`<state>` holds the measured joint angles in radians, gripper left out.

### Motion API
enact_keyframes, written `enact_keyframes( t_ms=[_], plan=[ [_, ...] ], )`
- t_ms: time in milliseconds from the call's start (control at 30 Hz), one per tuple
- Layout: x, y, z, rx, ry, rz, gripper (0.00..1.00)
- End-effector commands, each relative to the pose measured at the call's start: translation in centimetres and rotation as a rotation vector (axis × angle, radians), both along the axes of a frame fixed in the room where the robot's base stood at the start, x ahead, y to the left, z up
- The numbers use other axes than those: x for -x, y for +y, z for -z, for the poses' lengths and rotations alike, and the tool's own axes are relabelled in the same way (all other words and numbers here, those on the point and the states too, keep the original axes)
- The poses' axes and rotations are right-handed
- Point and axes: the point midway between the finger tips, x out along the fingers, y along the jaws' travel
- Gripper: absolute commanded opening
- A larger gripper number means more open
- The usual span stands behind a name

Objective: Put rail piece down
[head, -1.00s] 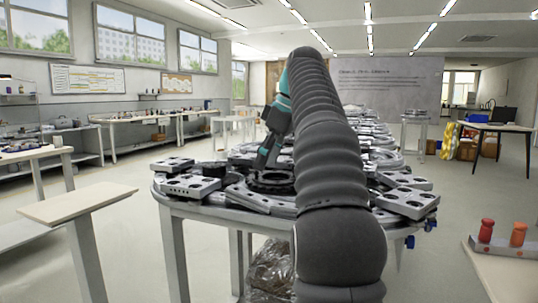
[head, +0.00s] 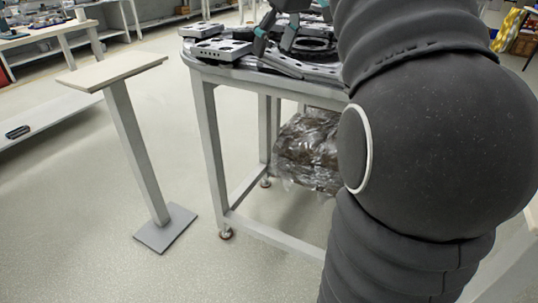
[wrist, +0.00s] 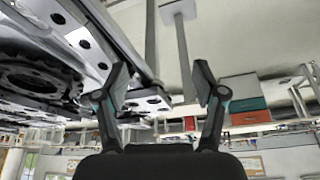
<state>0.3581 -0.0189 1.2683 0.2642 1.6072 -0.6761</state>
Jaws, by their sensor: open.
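My gripper (head: 274,38) is at the top of the head view, over the near left part of the track table (head: 205,68). In the wrist view my gripper (wrist: 160,82) shows its two fingers spread wide, with nothing between them. Grey metal rail pieces lie on the table. A block with holes (head: 222,50) lies at the near left corner, with a flatter piece (head: 202,30) behind it. A long curved piece (head: 300,66) lies along the near edge, below the fingers in the picture. I cannot tell which piece the task means. My arm hides the table's right part.
A small pedestal with a bare top (head: 112,72) stands left of the table, with floor between. A plastic-wrapped bundle (head: 308,150) is under the table. A low shelf (head: 40,128) is at the far left. The wrist view shows coloured boxes (wrist: 243,100) at right.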

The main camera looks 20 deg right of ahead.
Motion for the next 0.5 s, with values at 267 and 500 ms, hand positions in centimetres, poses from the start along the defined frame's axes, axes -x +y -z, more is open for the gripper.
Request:
enact_keyframes(
  t_ms=[267, 500],
  plan=[
    [6.8, 5.5, 7.3, 0.009, -0.017, 0.167, 0.7],
    [13.4, 8.5, 15.9, 0.012, -0.055, 0.282, 0.7]
  ],
)
